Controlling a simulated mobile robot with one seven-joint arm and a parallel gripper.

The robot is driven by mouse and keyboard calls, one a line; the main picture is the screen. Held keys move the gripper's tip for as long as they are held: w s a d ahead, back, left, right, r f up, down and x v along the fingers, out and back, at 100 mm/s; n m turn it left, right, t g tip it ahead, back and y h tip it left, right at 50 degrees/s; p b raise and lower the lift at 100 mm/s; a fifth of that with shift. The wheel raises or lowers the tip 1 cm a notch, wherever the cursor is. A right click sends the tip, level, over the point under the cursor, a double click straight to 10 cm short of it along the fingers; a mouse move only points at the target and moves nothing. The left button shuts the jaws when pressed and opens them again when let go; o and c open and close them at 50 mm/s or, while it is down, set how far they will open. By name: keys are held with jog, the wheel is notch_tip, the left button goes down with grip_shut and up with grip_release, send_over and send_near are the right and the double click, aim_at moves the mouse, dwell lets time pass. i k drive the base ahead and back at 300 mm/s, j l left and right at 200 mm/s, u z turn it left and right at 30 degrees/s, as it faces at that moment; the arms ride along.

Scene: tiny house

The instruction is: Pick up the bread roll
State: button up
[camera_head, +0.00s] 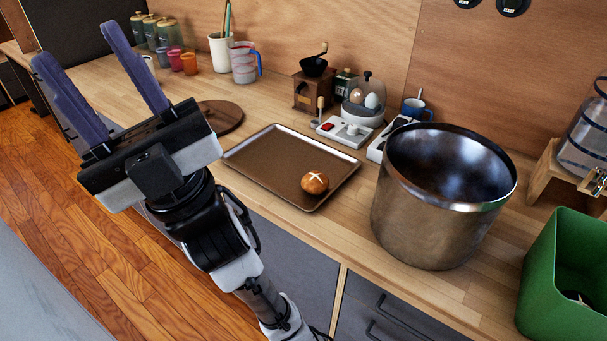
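The bread roll (315,182) is small, round and brown with a pale cross cut on top. It sits on the right part of a brown baking tray (262,160) on the wooden counter. My gripper (90,62) is at the upper left, raised in front of the counter and well to the left of the roll. Its two long purple-grey fingers point up and away, spread apart with nothing between them. The roll is fully in view and nothing touches it from above.
A large metal pot (437,215) stands right of the tray, with a green bin (555,275) further right. Behind the tray are a coffee grinder (312,92), a glass dome with eggs (364,98) and a blue mug (415,109). A round wooden board (221,115) lies left of the tray.

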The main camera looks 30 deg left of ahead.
aim_at(315, 183)
jog(key=j+z, duration=0.1)
jog(key=j, duration=0.4)
jog(key=j+z, duration=0.1)
jog(key=j, duration=0.4)
jog(key=k+j+z, duration=0.1)
jog(key=j, duration=0.4)
jog(key=k+j+z, duration=0.15)
jog(key=j, duration=0.35)
jog(key=j+z, duration=0.1)
jog(key=j, duration=0.4)
jog(key=k+j+z, duration=0.1)
jog(key=j, duration=0.35)
jog(key=k+j+z, duration=0.1)
jog(key=j, duration=0.35)
jog(key=k+j+z, duration=0.1)
jog(key=k+j, duration=0.15)
jog(key=j, duration=0.2)
jog(key=i, duration=0.95)
